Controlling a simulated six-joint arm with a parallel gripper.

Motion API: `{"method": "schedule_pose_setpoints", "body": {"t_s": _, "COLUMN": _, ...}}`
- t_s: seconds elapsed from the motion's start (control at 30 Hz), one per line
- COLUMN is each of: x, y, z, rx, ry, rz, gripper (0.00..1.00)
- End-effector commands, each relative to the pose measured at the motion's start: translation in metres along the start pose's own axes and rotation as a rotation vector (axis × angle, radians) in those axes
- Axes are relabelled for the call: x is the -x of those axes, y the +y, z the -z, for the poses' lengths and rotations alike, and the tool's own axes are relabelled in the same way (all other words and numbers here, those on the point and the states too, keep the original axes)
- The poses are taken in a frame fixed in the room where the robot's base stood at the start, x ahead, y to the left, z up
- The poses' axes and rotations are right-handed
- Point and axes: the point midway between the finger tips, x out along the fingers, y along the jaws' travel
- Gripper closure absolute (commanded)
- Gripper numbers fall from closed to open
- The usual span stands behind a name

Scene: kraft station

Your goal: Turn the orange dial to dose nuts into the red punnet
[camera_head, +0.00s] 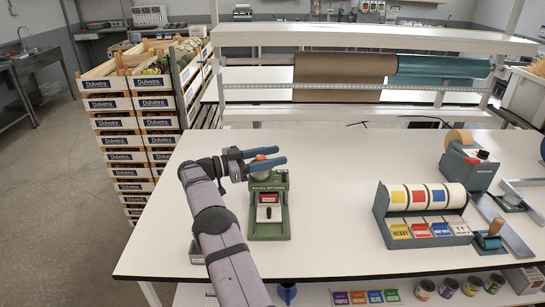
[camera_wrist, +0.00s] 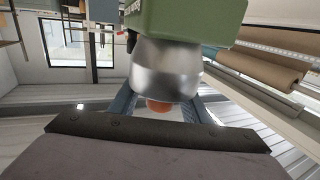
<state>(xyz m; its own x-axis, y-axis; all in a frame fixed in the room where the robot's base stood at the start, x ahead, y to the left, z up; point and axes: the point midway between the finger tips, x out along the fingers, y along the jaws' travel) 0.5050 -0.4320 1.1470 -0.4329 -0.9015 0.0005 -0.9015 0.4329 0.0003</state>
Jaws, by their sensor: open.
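A green dispenser (camera_head: 280,186) stands on the white table, left of its middle. Its orange dial (camera_head: 260,157) shows near the top, at my gripper (camera_head: 283,156). In the wrist view the orange dial (camera_wrist: 159,106) sticks out below a silver metal cylinder (camera_wrist: 166,70) on the green housing (camera_wrist: 190,17). My gripper's two blue fingers (camera_wrist: 162,108) stand open on either side of the dial. Whether they touch it I cannot tell. A small red item (camera_head: 268,198), probably the red punnet, sits low in the dispenser's front. Its contents are too small to make out.
Right of the dispenser the table is clear up to a grey rack (camera_head: 408,236) with coloured rolls and labels. A tape dispenser (camera_head: 468,168) stands behind it. Stacked produce crates (camera_head: 153,103) stand behind the table at left. A paper roll (camera_head: 340,75) hangs from the shelf behind.

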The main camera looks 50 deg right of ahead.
Motion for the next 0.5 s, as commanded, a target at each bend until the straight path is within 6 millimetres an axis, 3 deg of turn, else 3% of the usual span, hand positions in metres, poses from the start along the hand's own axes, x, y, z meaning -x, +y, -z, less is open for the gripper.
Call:
{"method": "schedule_pose_setpoints", "body": {"t_s": 0.17, "x": 0.012, "y": -0.001, "z": -0.002, "rx": 0.000, "ry": 0.000, "rz": 0.002, "gripper": 0.57}}
{"method": "schedule_pose_setpoints", "body": {"t_s": 0.5, "x": 0.057, "y": -0.001, "z": -0.002, "rx": -0.002, "ry": 0.000, "rz": 0.002, "gripper": 0.57}}
